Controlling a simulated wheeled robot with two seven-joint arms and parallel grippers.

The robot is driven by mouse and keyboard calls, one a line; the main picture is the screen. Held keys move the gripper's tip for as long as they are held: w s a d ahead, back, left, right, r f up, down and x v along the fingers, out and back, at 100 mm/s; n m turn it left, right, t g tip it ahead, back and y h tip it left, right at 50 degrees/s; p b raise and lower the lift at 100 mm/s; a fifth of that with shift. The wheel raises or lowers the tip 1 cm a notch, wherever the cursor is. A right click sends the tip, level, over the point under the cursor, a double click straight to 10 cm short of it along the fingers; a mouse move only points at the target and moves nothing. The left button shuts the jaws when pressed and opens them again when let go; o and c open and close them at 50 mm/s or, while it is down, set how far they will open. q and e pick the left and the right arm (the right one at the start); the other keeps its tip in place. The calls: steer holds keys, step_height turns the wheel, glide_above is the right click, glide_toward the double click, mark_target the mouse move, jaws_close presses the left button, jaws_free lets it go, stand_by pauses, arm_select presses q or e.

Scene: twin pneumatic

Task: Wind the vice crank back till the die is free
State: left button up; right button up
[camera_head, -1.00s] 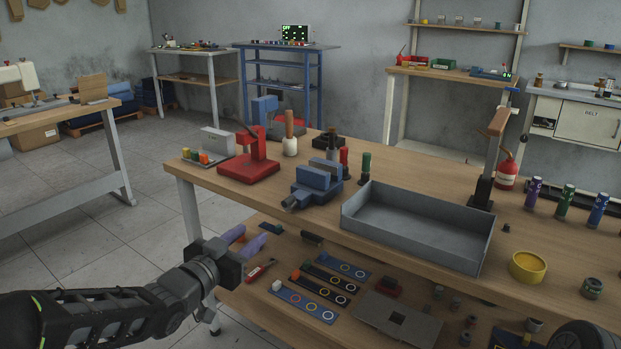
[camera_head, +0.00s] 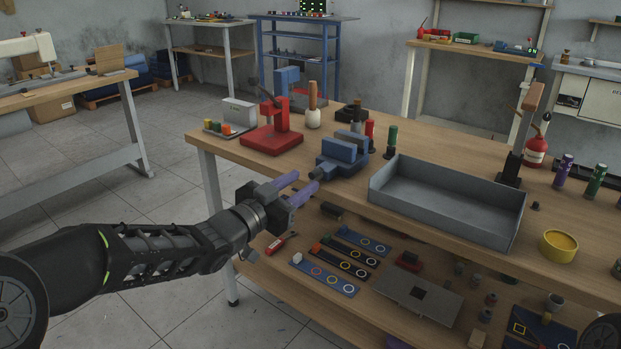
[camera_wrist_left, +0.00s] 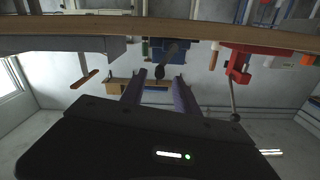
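The blue vice (camera_head: 342,155) stands at the front edge of the workbench (camera_head: 440,158), left of the grey tray. Its crank end (camera_head: 319,173) points out over the edge; in the left wrist view the dark crank (camera_wrist_left: 164,62) shows between my finger tips. I cannot make out a die in the jaws. My left gripper (camera_head: 307,180) has its two purple fingers apart and empty, pointing at the crank from the front. It also shows in the wrist view (camera_wrist_left: 160,75), where I cannot tell whether it touches the crank. My right gripper is in neither view.
A red press (camera_head: 275,138) stands left of the vice, a grey tray (camera_head: 450,203) to its right. Red and green cylinders (camera_head: 391,140) stand behind it. The lower shelf (camera_head: 290,266) holds marked strips and small parts. Open floor (camera_head: 165,200) lies left of the bench.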

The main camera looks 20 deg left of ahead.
mark_target(311, 177)
arm_select(q)
steer(key=x, duration=0.4)
jaws_close()
stand_by(0.4)
